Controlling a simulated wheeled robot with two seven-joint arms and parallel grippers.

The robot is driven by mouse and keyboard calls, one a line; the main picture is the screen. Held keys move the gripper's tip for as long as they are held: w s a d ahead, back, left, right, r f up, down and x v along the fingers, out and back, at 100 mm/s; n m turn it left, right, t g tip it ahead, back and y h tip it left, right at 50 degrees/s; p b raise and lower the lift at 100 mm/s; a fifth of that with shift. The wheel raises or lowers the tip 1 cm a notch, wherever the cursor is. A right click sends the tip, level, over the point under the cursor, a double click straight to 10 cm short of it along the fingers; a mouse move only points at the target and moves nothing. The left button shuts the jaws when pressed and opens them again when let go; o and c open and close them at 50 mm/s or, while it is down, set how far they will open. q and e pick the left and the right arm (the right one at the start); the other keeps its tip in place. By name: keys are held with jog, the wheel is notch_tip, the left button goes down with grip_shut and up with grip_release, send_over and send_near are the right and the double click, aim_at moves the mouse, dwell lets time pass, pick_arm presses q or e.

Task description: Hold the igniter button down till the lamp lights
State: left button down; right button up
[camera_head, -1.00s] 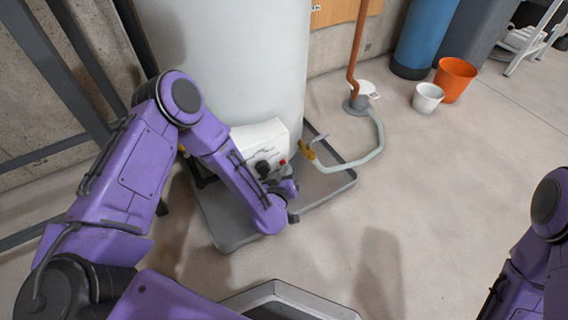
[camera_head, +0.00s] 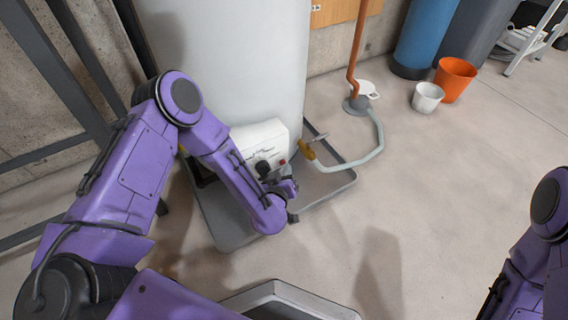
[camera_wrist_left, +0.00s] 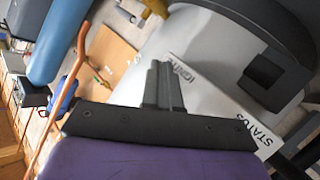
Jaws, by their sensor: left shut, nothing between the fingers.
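The white control box (camera_head: 258,137) sits low on the front of the big pale tank. A black knob (camera_head: 262,168) and a small red part (camera_head: 282,162) show on it; I cannot tell whether the red part is button or lamp. My left gripper (camera_head: 291,186) is just in front of the box's lower right. In the left wrist view its closed, empty fingers (camera_wrist_left: 160,78) point at the panel beside lettering starting "IGNIT". The igniter button is not clearly visible there, and contact cannot be told. A "STATUS" label (camera_wrist_left: 256,126) is partly visible; no lit lamp shows. My right gripper is out of view.
The tank (camera_head: 235,60) stands on a grey tray (camera_head: 232,226). A yellow valve (camera_head: 307,150) and pale hose (camera_head: 350,163) lie right of the box, near an orange pipe (camera_head: 356,60). White (camera_head: 427,98) and orange (camera_head: 454,80) buckets stand farther right.

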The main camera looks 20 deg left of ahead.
pick_arm(q)
jog(key=shift+w+a+r+y, duration=0.3)
jog(key=shift+w+a, duration=0.1)
jog(key=shift+a, duration=0.1)
jog(key=shift+s+d+p, duration=0.15)
jog(key=shift+d+p, duration=0.15)
jog(key=shift+p, duration=0.05)
jog(key=shift+d, duration=0.2)
jog(key=shift+s+d+f+p, duration=0.1)
jog(key=shift+s+d+p, duration=0.05)
jog(key=shift+s+d, duration=0.85)
jog(key=shift+s+d+p, duration=0.15)
jog(key=shift+s+d, duration=0.6)
jog(key=shift+d, duration=0.4)
